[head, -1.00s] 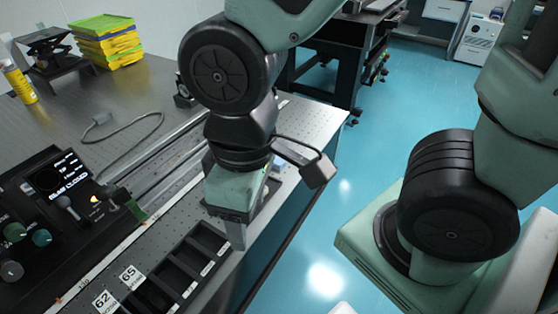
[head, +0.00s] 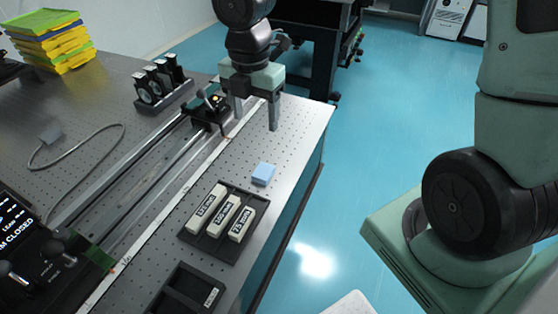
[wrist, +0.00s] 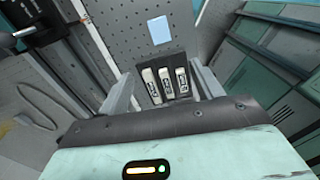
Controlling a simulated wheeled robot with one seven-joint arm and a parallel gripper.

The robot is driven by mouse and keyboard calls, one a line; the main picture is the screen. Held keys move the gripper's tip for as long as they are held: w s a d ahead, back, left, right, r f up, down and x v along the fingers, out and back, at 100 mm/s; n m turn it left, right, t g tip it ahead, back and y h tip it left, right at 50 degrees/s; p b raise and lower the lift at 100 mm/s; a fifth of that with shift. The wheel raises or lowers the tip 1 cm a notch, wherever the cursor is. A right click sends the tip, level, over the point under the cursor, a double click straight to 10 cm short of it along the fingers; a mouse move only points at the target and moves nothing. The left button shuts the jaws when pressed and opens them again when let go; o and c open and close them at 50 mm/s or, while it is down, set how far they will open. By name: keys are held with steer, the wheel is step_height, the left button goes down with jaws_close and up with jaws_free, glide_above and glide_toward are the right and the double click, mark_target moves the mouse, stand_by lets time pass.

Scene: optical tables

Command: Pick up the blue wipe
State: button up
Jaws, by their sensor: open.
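The blue wipe (head: 263,174) is a small light-blue block-like pad lying flat on the perforated table near its right edge. In the wrist view the blue wipe (wrist: 159,30) shows at the top, beyond the fingertips. My gripper (head: 255,116) is open with its fingers pointing down, above the table and farther back than the wipe. The fingers are apart from the wipe, and nothing shows between them. In the wrist view my gripper (wrist: 163,88) frames a tray of white boxes in the background.
A black tray (head: 190,238) with labelled white boxes (head: 223,214) sits just in front of the wipe. An empty black tray (head: 181,287) is nearer. A rail with a black mount (head: 210,110) runs left of the wipe. Upright optics (head: 160,82) stand behind.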

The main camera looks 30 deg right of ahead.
steer(key=w+d, duration=0.1)
steer(key=b, duration=0.3)
glide_above(263, 171)
steer(key=shift+n, duration=0.3)
steer(key=f, duration=1.2)
steer(key=shift+w+d+f, duration=0.1)
steer(key=shift+w+d, duration=0.05)
steer(key=shift+w, duration=0.2)
steer(key=shift+s+f+b, duration=0.2)
steer(key=shift+f, duration=1.15)
steer(key=shift+s+f+b, duration=0.15)
steer(key=shift+f+b, duration=0.05)
steer(key=shift+f, duration=1.15)
steer(key=c, duration=1.1)
steer(key=shift+c, duration=0.2)
